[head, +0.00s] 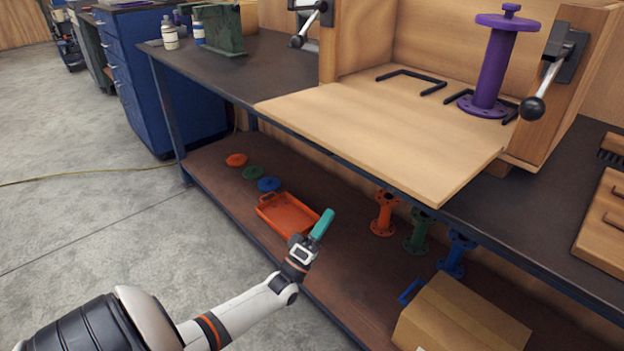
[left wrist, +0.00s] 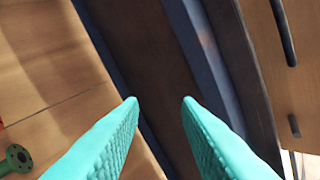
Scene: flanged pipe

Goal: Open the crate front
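The wooden crate (head: 565,90) stands on the dark workbench. Its front panel (head: 385,135) is folded down and lies about flat, jutting past the bench's front edge. A lever latch with a black ball knob (head: 533,108) is on the right post, and another (head: 297,41) is on the left post. A purple flanged pipe (head: 493,65) stands upright inside the crate. My left gripper (head: 321,224) is below and in front of the panel, apart from it. In the left wrist view its teal fingers (left wrist: 160,100) are spread with nothing between them. My right gripper is not in view.
On the lower shelf are an orange tray (head: 290,216), orange (head: 383,214), green (head: 418,232) and blue (head: 456,254) flanged pipes, and a cardboard box (head: 460,320). Bottles (head: 170,35) stand at the bench's far left.

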